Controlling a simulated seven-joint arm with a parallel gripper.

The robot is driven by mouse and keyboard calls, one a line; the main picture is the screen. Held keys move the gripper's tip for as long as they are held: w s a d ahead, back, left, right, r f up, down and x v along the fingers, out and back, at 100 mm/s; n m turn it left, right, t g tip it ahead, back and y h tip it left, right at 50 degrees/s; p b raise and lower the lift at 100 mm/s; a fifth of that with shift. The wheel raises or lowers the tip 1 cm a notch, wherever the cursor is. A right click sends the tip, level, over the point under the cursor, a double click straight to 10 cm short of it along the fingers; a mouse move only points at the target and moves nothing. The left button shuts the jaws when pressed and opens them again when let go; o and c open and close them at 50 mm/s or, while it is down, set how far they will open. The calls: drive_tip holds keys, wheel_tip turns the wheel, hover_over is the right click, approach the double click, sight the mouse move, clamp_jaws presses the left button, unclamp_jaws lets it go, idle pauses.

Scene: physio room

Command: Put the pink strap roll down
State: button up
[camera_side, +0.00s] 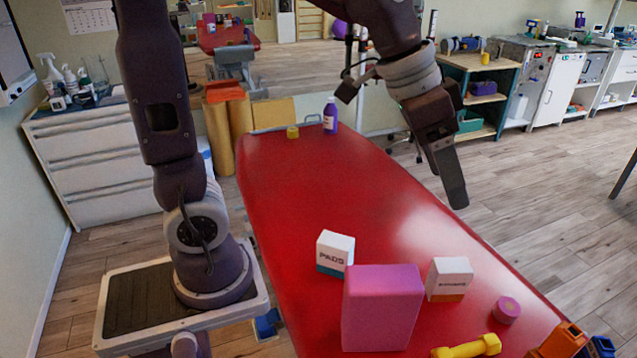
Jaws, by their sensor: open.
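The pink strap roll (507,310) lies flat on the red treatment table (300,200), towards its near right side. It is a short pink cylinder with a yellowish spot at the centre of its top. My gripper (456,192) is in the air over the right part of the table, pointing down, well above and apart from the roll. It is open and nothing shows in it. The fingers are seen side-on, so the gap between them is hidden.
Near the roll stand a white and orange box (449,279), a big pink block (382,308), a PADS box (335,253), a yellow dumbbell (467,347) and an orange object (563,342). A purple bottle (330,118) and yellow roll (292,132) stand at the far end. The table's middle is clear.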

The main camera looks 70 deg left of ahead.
drive_tip(key=s+a+n+y, duration=0.1)
drive_tip(key=s+a+n, duration=0.1)
drive_tip(key=s, duration=0.7)
drive_tip(key=s+a+f+n+t+y, duration=0.1)
drive_tip(key=s+a+n+y, duration=0.1)
drive_tip(key=s, duration=0.7)
drive_tip(key=shift+a+n, duration=0.3)
drive_tip(key=shift+a, duration=0.45)
drive_tip(key=shift+f, duration=0.1)
